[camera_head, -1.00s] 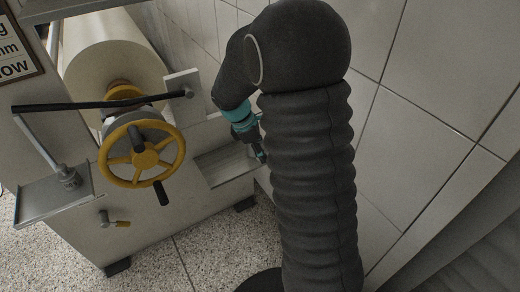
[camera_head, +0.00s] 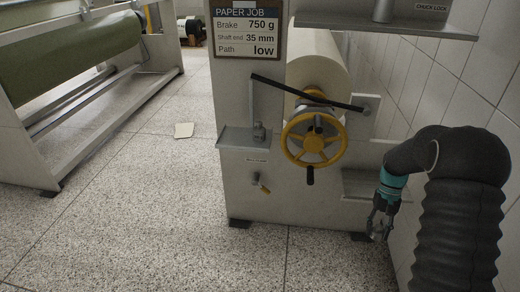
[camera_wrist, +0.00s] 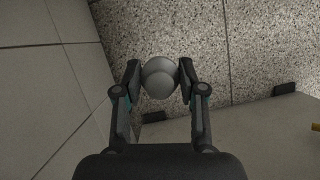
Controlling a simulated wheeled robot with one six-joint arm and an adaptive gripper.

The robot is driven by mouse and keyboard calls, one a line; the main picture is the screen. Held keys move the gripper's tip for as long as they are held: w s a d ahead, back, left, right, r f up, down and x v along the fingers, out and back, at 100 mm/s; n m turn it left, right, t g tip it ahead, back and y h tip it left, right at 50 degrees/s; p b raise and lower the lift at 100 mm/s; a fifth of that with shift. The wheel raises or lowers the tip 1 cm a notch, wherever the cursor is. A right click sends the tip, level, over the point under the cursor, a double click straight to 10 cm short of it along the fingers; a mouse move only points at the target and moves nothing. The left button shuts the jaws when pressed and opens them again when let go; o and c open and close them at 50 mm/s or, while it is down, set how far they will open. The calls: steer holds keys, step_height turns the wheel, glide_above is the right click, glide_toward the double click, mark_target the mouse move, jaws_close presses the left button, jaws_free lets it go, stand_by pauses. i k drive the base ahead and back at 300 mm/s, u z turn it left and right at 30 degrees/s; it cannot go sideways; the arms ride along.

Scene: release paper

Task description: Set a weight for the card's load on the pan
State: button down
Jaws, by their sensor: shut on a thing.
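The card (camera_head: 247,32) reads "PAPER JOB, Brake 750 g, Shaft end 35 mm, Path low". The pan (camera_head: 232,138) is a flat grey plate at the machine's left front, below the end of a black lever (camera_head: 300,91). A small grey piece stands on the pan at the foot of the hanging rod; I cannot tell if it is a weight. My gripper (camera_head: 378,226) is low at the right, apart from the pan. In the wrist view my gripper (camera_wrist: 160,80) is shut on a round grey weight (camera_wrist: 160,77). No marking on the weight is readable.
A yellow handwheel (camera_head: 313,140) sits between the pan and my gripper, in front of the paper roll (camera_head: 318,65). A grey ledge (camera_head: 362,186) is beside my gripper, near the tiled wall. A shelf (camera_head: 430,30) overhangs above. The floor left of the machine is mostly open.

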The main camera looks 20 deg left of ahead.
mark_target(232, 138)
steer(key=k, duration=1.05)
steer(key=u, duration=0.55)
steer(key=i, duration=0.55)
steer(key=u, duration=0.45)
